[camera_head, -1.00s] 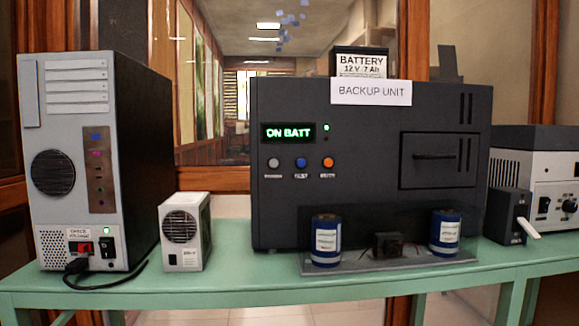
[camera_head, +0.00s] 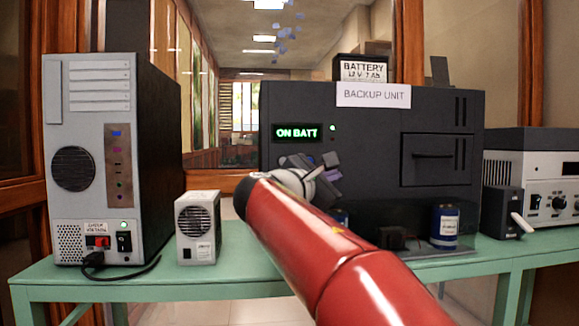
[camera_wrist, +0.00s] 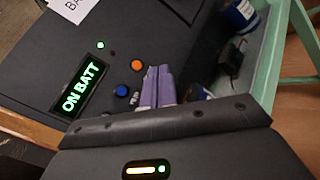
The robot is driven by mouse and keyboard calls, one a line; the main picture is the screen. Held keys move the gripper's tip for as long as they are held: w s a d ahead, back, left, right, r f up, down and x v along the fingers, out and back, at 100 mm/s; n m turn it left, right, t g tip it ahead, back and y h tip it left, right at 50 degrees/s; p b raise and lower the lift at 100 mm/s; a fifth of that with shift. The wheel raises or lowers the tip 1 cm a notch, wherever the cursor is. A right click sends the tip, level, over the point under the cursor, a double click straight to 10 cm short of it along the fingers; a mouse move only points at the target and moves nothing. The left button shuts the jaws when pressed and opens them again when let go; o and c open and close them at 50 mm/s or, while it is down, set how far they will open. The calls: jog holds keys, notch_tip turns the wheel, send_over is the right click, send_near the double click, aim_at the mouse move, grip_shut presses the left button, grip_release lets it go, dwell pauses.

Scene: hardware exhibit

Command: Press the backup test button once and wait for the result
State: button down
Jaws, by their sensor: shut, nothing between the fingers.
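The dark backup unit (camera_head: 370,150) stands on the green table with its display (camera_head: 297,132) lit green, reading "ON BATT", and a green lamp beside it. My gripper (camera_head: 326,165) is in front of the unit's button row and hides the buttons in the head view. In the wrist view, the blue button (camera_wrist: 122,90) and orange button (camera_wrist: 137,65) show, with my shut fingers (camera_wrist: 158,72) beside them. The fingers are empty. The picture does not show clearly whether they touch the panel. The third button is hidden.
A grey computer tower (camera_head: 90,150) and a small white fan box (camera_head: 198,228) stand to the left. A blue cylinder (camera_head: 445,226) stands before the unit. A white instrument (camera_head: 535,180) is at the right. The green table's (camera_head: 45,285) front left edge is clear.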

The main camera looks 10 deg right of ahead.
jog(key=a, duration=0.1)
jog(key=a+r, duration=0.1)
jog(key=a+r+n, duration=0.1)
jog(key=shift+w+t, duration=0.3)
jog(key=shift+t, duration=0.1)
jog(key=shift+d, duration=0.1)
jog(key=w+p, duration=0.6)
jog(key=w, duration=0.2)
jog(key=shift+w+h, duration=0.3)
jog(key=shift+w, duration=0.1)
jog(key=shift+f, duration=0.1)
jog(key=shift+w, duration=0.1)
dwell(1.4)
jog(key=shift+w+p, duration=0.3)
jog(key=shift+p, duration=0.05)
